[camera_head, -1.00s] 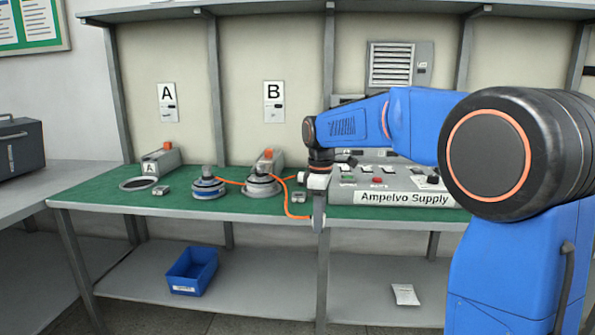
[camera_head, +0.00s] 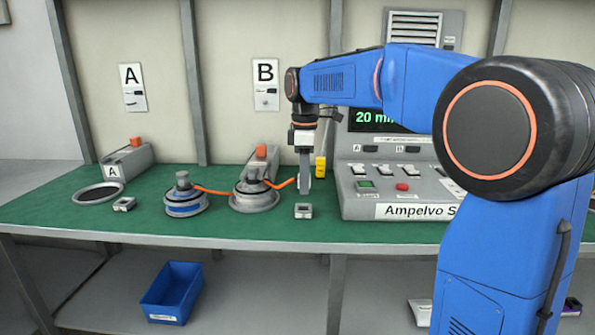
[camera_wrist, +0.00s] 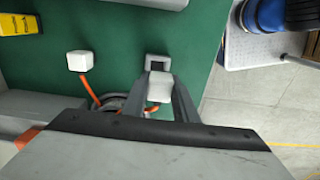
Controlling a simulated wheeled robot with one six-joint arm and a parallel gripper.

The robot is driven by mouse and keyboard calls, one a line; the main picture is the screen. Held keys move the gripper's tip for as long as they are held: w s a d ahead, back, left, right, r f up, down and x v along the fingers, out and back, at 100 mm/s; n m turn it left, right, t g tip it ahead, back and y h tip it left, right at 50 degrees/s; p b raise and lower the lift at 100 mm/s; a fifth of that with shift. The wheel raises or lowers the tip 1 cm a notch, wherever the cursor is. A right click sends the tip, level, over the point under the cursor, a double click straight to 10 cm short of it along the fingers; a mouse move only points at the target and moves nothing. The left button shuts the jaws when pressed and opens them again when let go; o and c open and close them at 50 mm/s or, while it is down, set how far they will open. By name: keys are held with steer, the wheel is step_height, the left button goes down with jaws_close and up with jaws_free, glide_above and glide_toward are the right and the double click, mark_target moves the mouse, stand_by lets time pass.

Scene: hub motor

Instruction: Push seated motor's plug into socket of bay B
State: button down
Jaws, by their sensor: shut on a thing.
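The seated motor (camera_head: 255,198) sits at bay B, below the sign B (camera_head: 265,72). Bay B's socket (camera_head: 303,211) is a small grey block on the green bench, right of the motor; it also shows in the wrist view (camera_wrist: 155,60), its dark opening visible. My gripper (camera_head: 304,190) points down just above the socket. In the wrist view its fingers (camera_wrist: 160,88) are shut on the white plug (camera_wrist: 160,92), with orange cable just behind it. The plug overlaps the socket's near edge in that view; I cannot tell whether they touch. The head view hides the plug.
A white block (camera_wrist: 80,61) on an orange lead lies beside the gripper. A blue-banded motor (camera_head: 184,203) stands left of bay B. Bay A's ring (camera_head: 97,193) is empty. The Ampelvo supply box (camera_head: 395,190) and a yellow object (camera_head: 320,166) are close right.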

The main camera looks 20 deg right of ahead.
steer(key=shift+w+f, duration=0.1)
steer(key=shift+w, duration=0.25)
steer(key=shift+f, duration=1.4)
steer(key=shift+f, duration=0.1)
steer(key=shift+f, duration=0.45)
steer(key=shift+f, duration=0.2)
steer(key=shift+f, duration=0.25)
steer(key=shift+s+f, duration=0.1)
steer(key=shift+f, duration=0.35)
stand_by(1.1)
steer(key=c, duration=1.3)
jaws_free()
steer(key=shift+c, duration=0.2)
